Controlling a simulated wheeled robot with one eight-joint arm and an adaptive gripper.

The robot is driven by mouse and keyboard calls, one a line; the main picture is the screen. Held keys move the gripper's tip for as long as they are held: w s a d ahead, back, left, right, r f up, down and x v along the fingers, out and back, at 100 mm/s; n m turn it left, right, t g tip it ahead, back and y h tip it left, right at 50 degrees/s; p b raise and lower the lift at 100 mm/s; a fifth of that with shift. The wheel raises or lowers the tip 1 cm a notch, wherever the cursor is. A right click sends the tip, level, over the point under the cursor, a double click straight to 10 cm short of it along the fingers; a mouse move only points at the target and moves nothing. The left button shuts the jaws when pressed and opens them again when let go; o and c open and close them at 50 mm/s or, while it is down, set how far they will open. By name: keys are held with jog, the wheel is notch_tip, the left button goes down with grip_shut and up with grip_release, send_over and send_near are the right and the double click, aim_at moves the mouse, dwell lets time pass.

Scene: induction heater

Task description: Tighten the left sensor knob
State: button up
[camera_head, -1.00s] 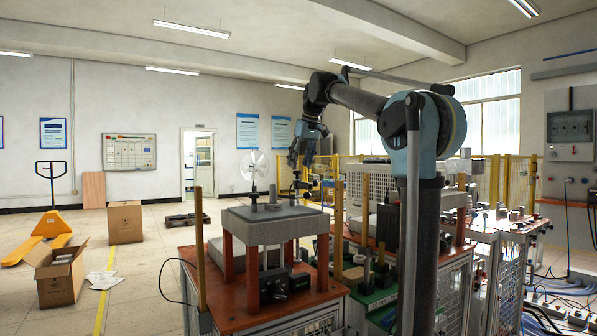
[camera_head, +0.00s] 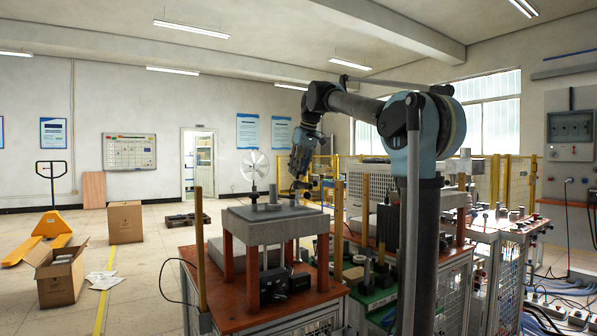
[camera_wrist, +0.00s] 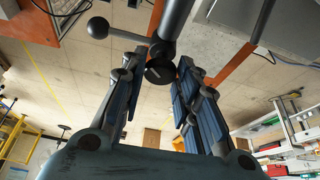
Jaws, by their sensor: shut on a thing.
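In the wrist view, a dark round knob (camera_wrist: 159,73) sits at the end of a thick dark rod, between the tips of my gripper (camera_wrist: 158,76). The two blue-lined fingers close on the knob from either side. A side lever with a ball end (camera_wrist: 97,27) sticks out from the same dark part. In the head view, my gripper (camera_head: 299,184) points down over the right part of the grey slab (camera_head: 250,225). The knob is too small there to make out, and I cannot tell how far it is turned.
The slab stands on orange-brown legs on a bench with an upright wooden post (camera_head: 200,250) at its left. A green-topped bench (camera_head: 375,297) is to the right.

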jog(key=shift+m, duration=0.3)
jog(key=m+h, duration=0.1)
jog(key=m, duration=0.1)
jog(key=m+t+h, duration=0.1)
jog(key=m, duration=0.1)
jog(key=shift+a+m, duration=0.2)
jog(key=shift+m, duration=0.1)
jog(key=shift+a+m+h, duration=0.15)
jog(key=shift+m+h, duration=0.65)
jog(key=shift+m, duration=1.4)
jog(key=o, duration=1.1)
jog(key=shift+c, duration=0.2)
jog(key=shift+s, duration=0.1)
